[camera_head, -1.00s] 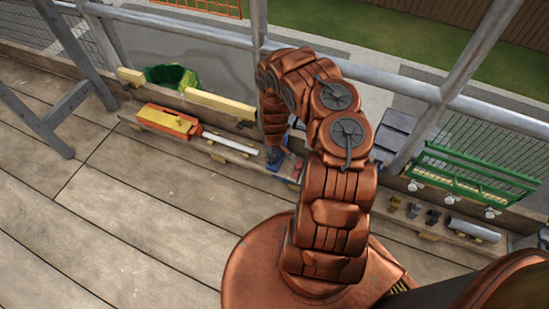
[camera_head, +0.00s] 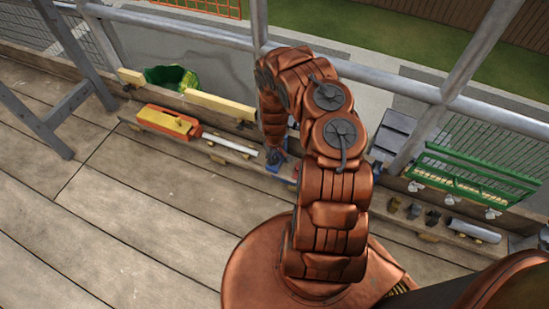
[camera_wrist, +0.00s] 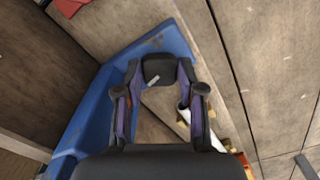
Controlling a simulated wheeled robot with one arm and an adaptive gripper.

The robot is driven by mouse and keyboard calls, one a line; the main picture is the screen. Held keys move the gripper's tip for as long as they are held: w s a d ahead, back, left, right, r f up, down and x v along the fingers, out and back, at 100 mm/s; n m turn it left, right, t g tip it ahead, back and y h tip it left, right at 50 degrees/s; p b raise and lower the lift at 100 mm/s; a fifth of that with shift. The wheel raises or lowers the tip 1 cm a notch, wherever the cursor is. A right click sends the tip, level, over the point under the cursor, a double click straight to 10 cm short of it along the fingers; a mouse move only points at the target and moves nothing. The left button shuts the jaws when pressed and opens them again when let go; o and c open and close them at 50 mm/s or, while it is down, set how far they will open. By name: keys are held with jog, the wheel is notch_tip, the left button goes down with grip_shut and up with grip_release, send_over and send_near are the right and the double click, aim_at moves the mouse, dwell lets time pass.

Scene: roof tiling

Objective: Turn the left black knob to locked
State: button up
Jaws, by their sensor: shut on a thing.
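In the wrist view, my gripper (camera_wrist: 159,72) has its two fingers on either side of a black block-like knob (camera_wrist: 158,66) with a short white mark on its near edge. It is shut on this knob. A blue angled frame (camera_wrist: 90,110) lies below and to the left of the fingers. In the head view, the blue piece (camera_head: 275,164) shows just under my wrist, by the plank at the deck's edge. My arm hides the knob there. I cannot tell from these views whether this is the left knob, or its turned position.
An orange and yellow tool (camera_head: 167,121) and a white bar (camera_head: 232,145) lie to the left along the edge. A green rack (camera_head: 470,172), a grey tube (camera_head: 474,230) and small dark pieces stand to the right. Metal rails run behind.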

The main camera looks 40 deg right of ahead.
aim_at(274, 159)
jog(key=shift+f+m+b, duration=0.1)
jog(key=shift+m+b, duration=0.45)
jog(key=shift+m, duration=0.95)
jog(key=o, duration=0.9)
jog(key=shift+c, duration=0.2)
jog(key=shift+r, duration=0.25)
notch_tip(274, 159, up, 12)
jog(key=shift+f, duration=0.15)
